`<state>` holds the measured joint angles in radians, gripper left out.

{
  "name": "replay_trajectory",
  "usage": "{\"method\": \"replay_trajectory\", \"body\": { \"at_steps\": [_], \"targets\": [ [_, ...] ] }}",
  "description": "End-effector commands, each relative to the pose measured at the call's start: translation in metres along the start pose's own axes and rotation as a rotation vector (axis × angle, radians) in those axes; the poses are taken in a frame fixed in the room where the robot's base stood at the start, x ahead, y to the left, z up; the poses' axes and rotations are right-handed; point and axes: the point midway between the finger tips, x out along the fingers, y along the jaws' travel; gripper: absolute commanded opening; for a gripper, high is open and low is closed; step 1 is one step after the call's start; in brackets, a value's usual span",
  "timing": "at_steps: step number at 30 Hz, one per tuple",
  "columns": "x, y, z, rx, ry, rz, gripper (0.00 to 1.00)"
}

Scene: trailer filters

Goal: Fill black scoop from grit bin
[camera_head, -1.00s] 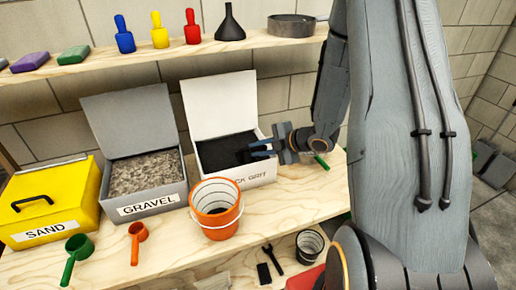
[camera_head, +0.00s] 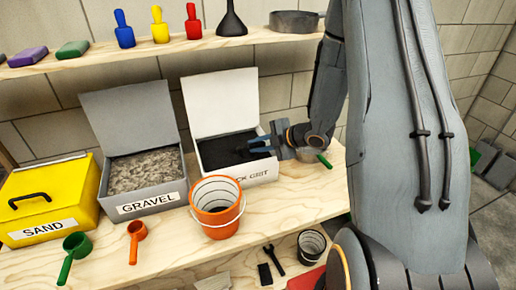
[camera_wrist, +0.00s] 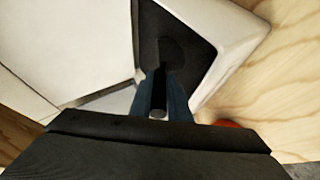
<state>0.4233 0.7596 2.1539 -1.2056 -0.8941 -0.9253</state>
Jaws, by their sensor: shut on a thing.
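The white grit bin (camera_head: 252,174) stands open on the bench with its lid tilted back. Black grit (camera_head: 215,153) fills it, and the label is partly hidden. My gripper (camera_head: 258,146) reaches in from the right over the bin's right part. It is shut on the handle of the black scoop (camera_wrist: 160,92), which shows between the fingers in the wrist view. The scoop's dark bowl (camera_wrist: 172,54) lies against the black grit. I cannot tell how deep it sits or whether it holds grit.
An orange bucket (camera_head: 215,218) stands in front of the bin. A gravel bin (camera_head: 150,203) and a yellow sand bin (camera_head: 43,222) stand to the left. Green (camera_head: 74,250) and orange (camera_head: 136,238) scoops lie in front. A shelf (camera_head: 170,48) runs above.

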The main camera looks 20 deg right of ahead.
Motion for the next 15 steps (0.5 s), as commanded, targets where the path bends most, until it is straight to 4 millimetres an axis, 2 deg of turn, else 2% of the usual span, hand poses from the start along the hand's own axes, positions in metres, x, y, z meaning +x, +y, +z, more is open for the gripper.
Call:
{"method": "replay_trajectory", "body": {
  "at_steps": [7,15],
  "targets": [
    [0.0079,0.0079,0.0044,-0.001,0.000,0.002,0.00],
    [-0.0014,-0.0006,-0.0008,0.000,0.000,0.000,0.00]
  ]
}}
